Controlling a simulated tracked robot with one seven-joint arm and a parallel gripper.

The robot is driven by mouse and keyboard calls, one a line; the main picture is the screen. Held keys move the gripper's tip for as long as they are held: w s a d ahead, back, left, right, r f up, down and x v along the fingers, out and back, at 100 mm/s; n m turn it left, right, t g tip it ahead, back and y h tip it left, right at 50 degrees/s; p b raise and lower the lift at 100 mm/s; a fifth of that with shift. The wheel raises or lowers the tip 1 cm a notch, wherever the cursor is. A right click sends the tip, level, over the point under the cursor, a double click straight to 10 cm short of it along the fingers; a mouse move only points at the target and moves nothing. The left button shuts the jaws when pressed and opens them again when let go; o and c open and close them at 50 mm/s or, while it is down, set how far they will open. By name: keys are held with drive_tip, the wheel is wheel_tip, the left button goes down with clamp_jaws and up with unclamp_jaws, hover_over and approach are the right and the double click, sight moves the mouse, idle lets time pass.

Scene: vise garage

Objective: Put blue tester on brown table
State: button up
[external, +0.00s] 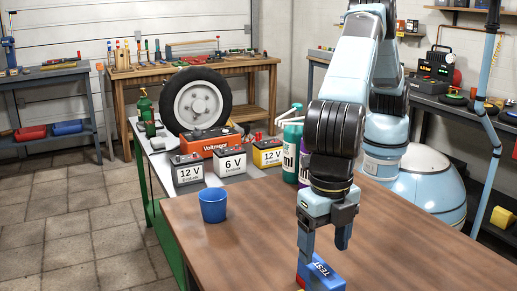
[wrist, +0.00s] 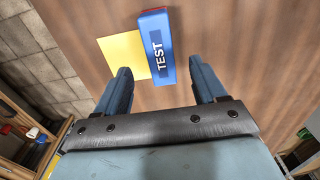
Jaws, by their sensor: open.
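In the wrist view the tester (wrist: 157,48) lies on the brown table (external: 400,240), beside a flat yellow sheet (wrist: 124,52). My gripper (external: 325,250) points down over the brown table with its fingers apart. In the external view its left finger overlaps the tester.
A blue cup (external: 213,205) stands at the table's left corner. Behind it are labelled batteries (external: 231,164), an orange Voltmager box (external: 208,140), a tire (external: 197,98) and bottles (external: 291,150) on a grey-topped bench. The brown table's right part is clear.

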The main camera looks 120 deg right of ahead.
sight(320, 267)
drive_tip(key=shift+r, duration=1.85)
drive_tip(key=s+d+r+m+t, duration=0.1)
drive_tip(key=s+d+r+m, duration=0.4)
drive_tip(key=d+r, duration=0.8)
drive_tip(key=s+d+r+m+t, duration=0.25)
drive_tip(key=s+d+r, duration=0.45)
drive_tip(key=d+r, duration=0.65)
drive_tip(key=s+d+m, duration=0.6)
drive_tip(key=s+d, duration=1)
drive_tip(key=s+d+f+m+t, duration=0.1)
drive_tip(key=s+d+f+m, duration=0.1)
drive_tip(key=s, duration=0.5)
drive_tip(key=s+d+f+m+t, duration=0.1)
drive_tip(key=s+d+f+m, duration=0.1)
drive_tip(key=s, duration=0.6)
drive_tip(key=d+f, duration=0.1)
drive_tip(key=d, duration=0.1)
drive_tip(key=shift+d, duration=0.3)
